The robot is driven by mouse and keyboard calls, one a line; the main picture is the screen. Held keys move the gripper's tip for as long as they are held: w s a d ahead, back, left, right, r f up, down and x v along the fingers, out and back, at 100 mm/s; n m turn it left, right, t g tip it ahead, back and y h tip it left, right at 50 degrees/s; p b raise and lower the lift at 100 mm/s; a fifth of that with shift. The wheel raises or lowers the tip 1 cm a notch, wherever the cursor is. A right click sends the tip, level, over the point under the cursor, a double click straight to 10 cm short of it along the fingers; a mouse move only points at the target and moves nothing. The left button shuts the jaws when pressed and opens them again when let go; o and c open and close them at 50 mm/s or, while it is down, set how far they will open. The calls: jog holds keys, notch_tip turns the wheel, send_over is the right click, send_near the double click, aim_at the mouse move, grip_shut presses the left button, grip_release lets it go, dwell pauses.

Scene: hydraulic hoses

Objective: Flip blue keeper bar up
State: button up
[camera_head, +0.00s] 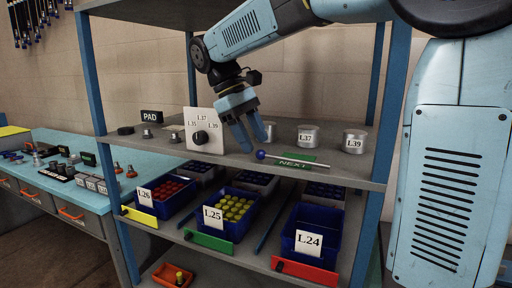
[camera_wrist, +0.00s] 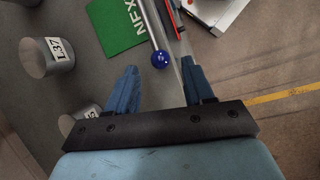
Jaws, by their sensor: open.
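The keeper bar (camera_head: 295,160) is a thin silver rod with a blue ball (camera_head: 261,154) at its left end. It lies low along the front edge of the upper shelf, over a green NEXT plate (camera_head: 297,164). My gripper (camera_head: 257,144) is open and points down just above the ball end. In the wrist view the ball (camera_wrist: 160,60) shows between the tips of my two blue fingers (camera_wrist: 160,68), and the rod (camera_wrist: 150,22) runs away from it. The fingers do not visibly grip it. The bar's far end is cut off in the wrist view.
Silver cylinders marked L.37 (camera_head: 308,136) and L.39 (camera_head: 354,142) stand behind the bar. A white dial panel (camera_head: 204,131) stands to the left. Bins L.26, L.25 and L.24 (camera_head: 290,243) sit on the shelf below. Free space lies before the shelf edge.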

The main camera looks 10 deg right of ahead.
jog(key=shift+x, duration=1.45)
jog(key=shift+c, duration=0.5)
grip_shut()
